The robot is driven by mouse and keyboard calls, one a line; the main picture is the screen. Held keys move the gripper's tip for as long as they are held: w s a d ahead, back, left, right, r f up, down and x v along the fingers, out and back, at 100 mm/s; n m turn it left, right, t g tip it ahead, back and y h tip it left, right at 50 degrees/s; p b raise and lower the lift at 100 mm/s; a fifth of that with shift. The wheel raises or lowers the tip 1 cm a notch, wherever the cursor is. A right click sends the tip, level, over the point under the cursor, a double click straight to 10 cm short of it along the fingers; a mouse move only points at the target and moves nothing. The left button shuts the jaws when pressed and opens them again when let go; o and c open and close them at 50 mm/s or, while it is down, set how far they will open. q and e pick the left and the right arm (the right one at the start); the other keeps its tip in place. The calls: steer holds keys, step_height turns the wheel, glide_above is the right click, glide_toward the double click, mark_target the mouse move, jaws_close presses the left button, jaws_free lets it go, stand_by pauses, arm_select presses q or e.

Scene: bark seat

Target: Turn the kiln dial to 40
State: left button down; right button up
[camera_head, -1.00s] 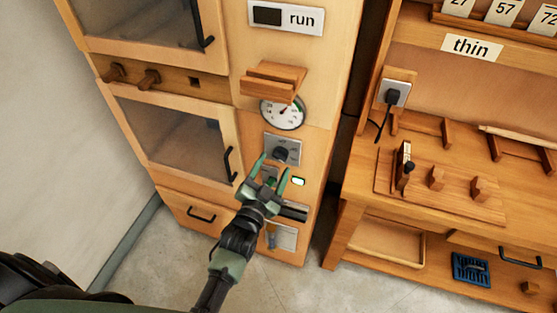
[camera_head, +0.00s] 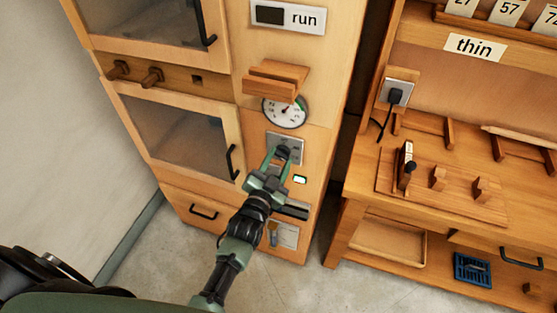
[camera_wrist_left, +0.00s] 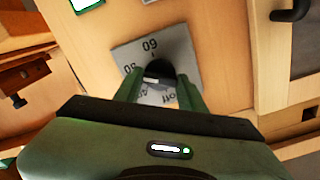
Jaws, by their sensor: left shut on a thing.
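The kiln dial is a dark knob (camera_wrist_left: 158,68) on a grey plate (camera_head: 290,141) on the front of the wooden kiln cabinet. The plate also shows in the left wrist view (camera_wrist_left: 128,54). There a "60" reads upside down and the other numbers are partly covered by the knob and fingers. The pointer setting cannot be read. My left gripper (camera_head: 282,154) is shut on the knob, one green finger on each side of it, also in the wrist view (camera_wrist_left: 160,80). My right gripper is not in view.
A round white gauge (camera_head: 285,112) and a wooden ledge (camera_head: 276,80) sit above the dial. Door handles (camera_head: 232,161) stick out to the left. A wooden workbench (camera_head: 350,190) stands to the right across a narrow gap.

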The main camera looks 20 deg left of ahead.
arm_select(q)
steer(key=shift+n, duration=1.1)
steer(key=n+p, duration=0.1)
steer(key=n, duration=0.2)
steer(key=shift+n, duration=0.3)
steer(key=n, duration=0.2)
steer(key=shift+n, duration=1.8)
steer(key=c, duration=0.8)
jaws_free()
steer(key=shift+c, duration=0.2)
